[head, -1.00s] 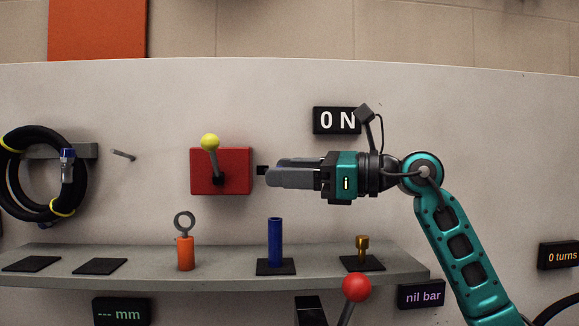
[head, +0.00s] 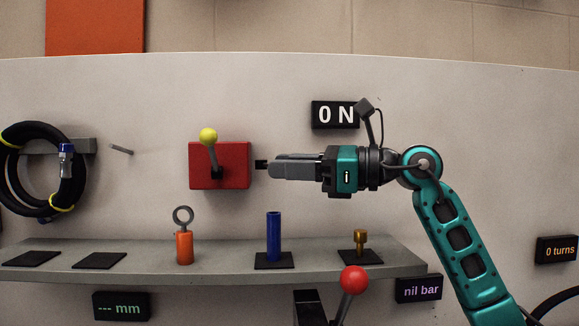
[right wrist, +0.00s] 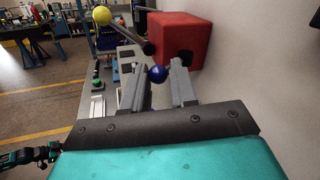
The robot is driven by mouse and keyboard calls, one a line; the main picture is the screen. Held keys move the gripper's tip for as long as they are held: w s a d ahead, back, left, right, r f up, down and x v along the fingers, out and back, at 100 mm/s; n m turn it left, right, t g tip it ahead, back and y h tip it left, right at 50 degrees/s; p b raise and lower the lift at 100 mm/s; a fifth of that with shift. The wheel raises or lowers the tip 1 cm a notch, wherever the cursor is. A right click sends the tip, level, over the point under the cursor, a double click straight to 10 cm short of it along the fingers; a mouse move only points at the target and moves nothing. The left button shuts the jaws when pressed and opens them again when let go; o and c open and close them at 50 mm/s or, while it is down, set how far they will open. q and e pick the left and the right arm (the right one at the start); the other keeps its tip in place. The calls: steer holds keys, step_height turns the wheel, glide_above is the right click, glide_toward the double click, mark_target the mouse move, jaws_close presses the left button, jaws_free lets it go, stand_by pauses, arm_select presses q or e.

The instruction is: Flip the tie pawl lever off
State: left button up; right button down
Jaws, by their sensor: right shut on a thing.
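My right gripper (head: 272,167) reaches in from the right, just right of a red box, with its fingers pointing left along the panel. The gripper hides this knob in the head view. Its shaft is not clear. The red box (head: 235,175) carries a grey lever with a yellow ball (head: 208,136), tilted slightly left.
A grey shelf (head: 215,265) below holds an orange ringed plug (head: 184,245), a blue cylinder (head: 273,235) and a brass piece (head: 361,242). A red-ball lever (head: 353,280) stands in front. Black hose (head: 38,208) hangs left. The panel above the red box is clear.

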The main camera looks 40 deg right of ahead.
arm_select(q)
steer(key=shift+r, duration=0.1)
arm_select(e)
steer(key=shift+w+d+n+g+y, duration=0.1)
steer(key=shift+d+n+g+y, duration=0.2)
steer(key=shift+n+g+y, duration=0.45)
steer(key=c, duration=0.9)
jaws_free()
arm_select(q)
steer(key=shift+a, duration=0.15)
steer(key=d+b, duration=0.1)
steer(key=b, duration=0.1)
steer(key=w+f+b, duration=0.1)
steer(key=shift+d+f+h+b, duration=0.3)
steer(key=shift+d+b, duration=0.05)
steer(key=shift+b, duration=0.05)
arm_select(e)
steer(key=v, duration=1.2)
steer(key=shift+s+d, duration=0.2)
steer(key=shift+d, duration=0.1)
